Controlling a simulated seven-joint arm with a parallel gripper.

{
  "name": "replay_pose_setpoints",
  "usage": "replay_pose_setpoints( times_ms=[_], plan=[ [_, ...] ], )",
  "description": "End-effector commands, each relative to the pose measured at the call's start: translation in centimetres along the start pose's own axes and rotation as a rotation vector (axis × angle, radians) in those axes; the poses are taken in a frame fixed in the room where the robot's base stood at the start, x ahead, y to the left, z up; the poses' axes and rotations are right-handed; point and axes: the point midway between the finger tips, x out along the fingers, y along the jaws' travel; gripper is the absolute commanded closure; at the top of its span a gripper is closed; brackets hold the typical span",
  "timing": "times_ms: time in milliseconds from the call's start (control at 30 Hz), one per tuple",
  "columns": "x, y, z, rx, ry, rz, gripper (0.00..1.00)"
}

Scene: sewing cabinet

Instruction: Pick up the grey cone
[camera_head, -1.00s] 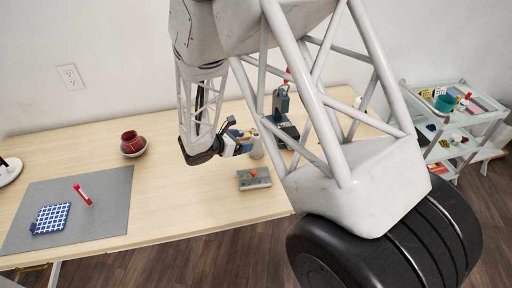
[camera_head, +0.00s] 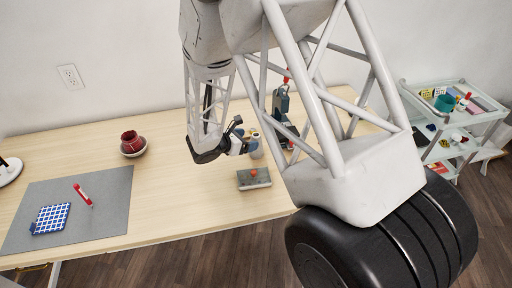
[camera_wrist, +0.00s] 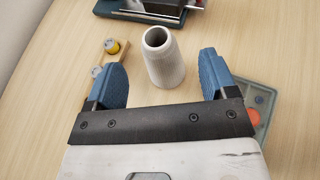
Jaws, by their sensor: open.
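The grey cone (camera_wrist: 164,62) stands upright on the table in the wrist view, with a round hole in its top. It is a hollow, light grey, tapered piece. My gripper (camera_wrist: 164,72) is open, with one blue finger to the left of the cone and one to the right. The cone is between and slightly beyond the fingertips, and no contact shows. In the head view my gripper (camera_head: 250,143) is low over the table, and the cone (camera_head: 257,152) shows only in part beside it.
A grey tray with an orange piece (camera_head: 254,180) lies near the front edge. A sewing machine (camera_head: 282,112) stands behind the cone. A spool holder (camera_wrist: 103,60) lies left of the cone.

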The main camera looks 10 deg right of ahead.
Motion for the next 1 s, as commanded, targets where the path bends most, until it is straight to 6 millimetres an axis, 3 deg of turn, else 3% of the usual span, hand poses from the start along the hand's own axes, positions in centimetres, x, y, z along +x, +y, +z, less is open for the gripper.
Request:
replay_pose_setpoints(
  times_ms=[533,1000],
  plan=[
    [4.6,0.1,-0.2,0.0,0.0,-0.001,0.21],
    [5.1,0.1,-0.2,0.0,0.0,0.0,0.21]
  ],
)
